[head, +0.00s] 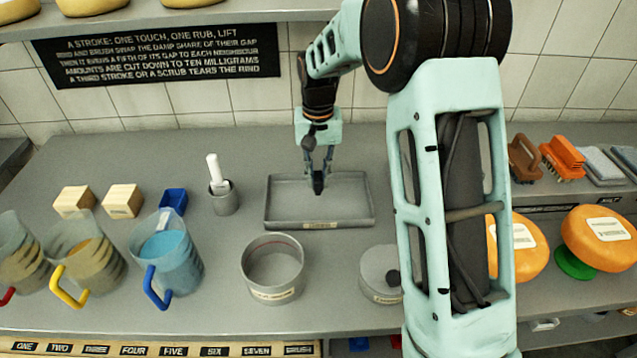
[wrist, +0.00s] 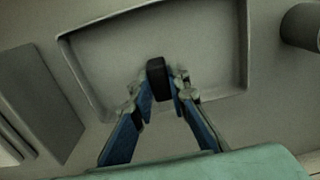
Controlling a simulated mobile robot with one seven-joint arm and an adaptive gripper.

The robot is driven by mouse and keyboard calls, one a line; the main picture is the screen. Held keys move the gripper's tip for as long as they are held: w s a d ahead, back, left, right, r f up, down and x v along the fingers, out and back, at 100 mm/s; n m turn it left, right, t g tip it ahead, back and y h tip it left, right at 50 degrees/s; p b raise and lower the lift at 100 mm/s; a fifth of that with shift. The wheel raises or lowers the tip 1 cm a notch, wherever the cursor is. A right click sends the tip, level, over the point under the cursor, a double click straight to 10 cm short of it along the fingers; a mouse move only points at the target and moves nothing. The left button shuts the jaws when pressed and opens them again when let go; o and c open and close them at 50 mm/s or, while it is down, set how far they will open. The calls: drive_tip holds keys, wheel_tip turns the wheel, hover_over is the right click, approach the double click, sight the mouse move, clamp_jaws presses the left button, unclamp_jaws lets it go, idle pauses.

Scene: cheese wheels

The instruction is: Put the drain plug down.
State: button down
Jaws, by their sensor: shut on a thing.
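The drain plug (wrist: 157,78) is a small black piece between my fingertips in the wrist view. My gripper (head: 318,180) is shut on it and points down over a shallow grey tray (head: 285,221) in the head view. The tray's rim also shows in the wrist view (wrist: 85,85), with the plug over its floor. I cannot tell whether the plug touches the tray floor.
A grey round pot (head: 272,270) and a lidded grey container (head: 378,275) stand in front of the tray. A small cup with a white-handled tool (head: 217,175) stands left of it. Several jugs, one with blue liquid (head: 172,262), line the left. Orange cheese wheels (head: 600,238) sit at right.

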sight(319, 176)
drive_tip(key=shift+f, duration=1.35)
drive_tip(key=shift+f, duration=0.15)
drive_tip(key=c, duration=1.8)
unclamp_jaws()
drive_tip(key=shift+c, duration=0.2)
wheel_tip(319, 176, up, 12)
drive_tip(key=shift+r, duration=0.2)
